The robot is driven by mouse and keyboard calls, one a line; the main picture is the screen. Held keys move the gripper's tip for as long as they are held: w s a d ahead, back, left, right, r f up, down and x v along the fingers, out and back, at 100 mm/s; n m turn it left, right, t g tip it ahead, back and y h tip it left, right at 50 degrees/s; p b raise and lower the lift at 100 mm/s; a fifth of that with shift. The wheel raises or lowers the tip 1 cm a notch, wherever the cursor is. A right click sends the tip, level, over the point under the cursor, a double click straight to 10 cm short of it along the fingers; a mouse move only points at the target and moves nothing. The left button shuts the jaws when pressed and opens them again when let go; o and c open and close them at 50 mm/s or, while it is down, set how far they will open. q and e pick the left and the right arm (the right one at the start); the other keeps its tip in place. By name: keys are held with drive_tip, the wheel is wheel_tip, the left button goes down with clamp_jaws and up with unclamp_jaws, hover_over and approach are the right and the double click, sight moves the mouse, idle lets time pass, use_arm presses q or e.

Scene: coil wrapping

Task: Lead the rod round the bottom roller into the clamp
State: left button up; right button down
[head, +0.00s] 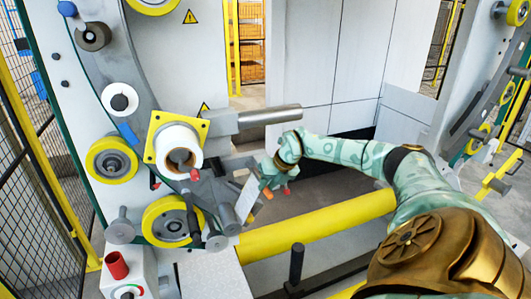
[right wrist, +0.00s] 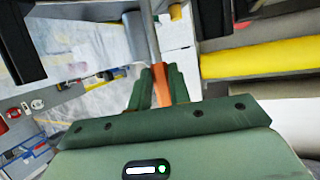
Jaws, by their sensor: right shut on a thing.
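My right gripper (head: 273,180) reaches in from the right, in front of the machine, beside a pale sheet-like strip (head: 246,198). In the right wrist view, its green fingers (right wrist: 155,88) are shut around an orange piece at the end of a grey rod (right wrist: 149,35). The rod runs up and away from the fingers. Grey cylindrical rollers (head: 228,219) stick out low on the machine, left of the gripper, near a yellow-rimmed wheel (head: 172,222). I cannot tell which one is the bottom roller. The clamp cannot be made out. My left gripper is not in view.
A white core on a yellow square flange (head: 195,128) and a grey shaft (head: 270,115) stand above the gripper. A thick yellow bar (head: 320,225) crosses below it. A control box with a red knob (head: 117,264) stands at lower left.

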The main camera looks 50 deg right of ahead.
drive_tip(key=shift+s+d+r+p, duration=0.1)
drive_tip(key=shift+d+r+p, duration=0.1)
drive_tip(key=shift+r+p, duration=0.35)
drive_tip(key=shift+s+d+r+p, duration=0.15)
drive_tip(key=shift+d+r+p, duration=0.1)
drive_tip(key=shift+r, duration=0.45)
drive_tip(key=shift+s+d+r+p, duration=0.1)
drive_tip(key=shift+d+r+p, duration=0.2)
drive_tip(key=shift+r, duration=0.35)
drive_tip(key=shift+a, duration=0.15)
drive_tip(key=d, duration=0.1)
drive_tip(key=s+d+b, duration=0.1)
drive_tip(key=d, duration=0.1)
drive_tip(key=s+d, duration=0.1)
drive_tip(key=shift+s+d+f, duration=0.2)
drive_tip(key=shift+f, duration=0.05)
drive_tip(key=shift+r, duration=0.1)
drive_tip(key=shift+f, duration=0.2)
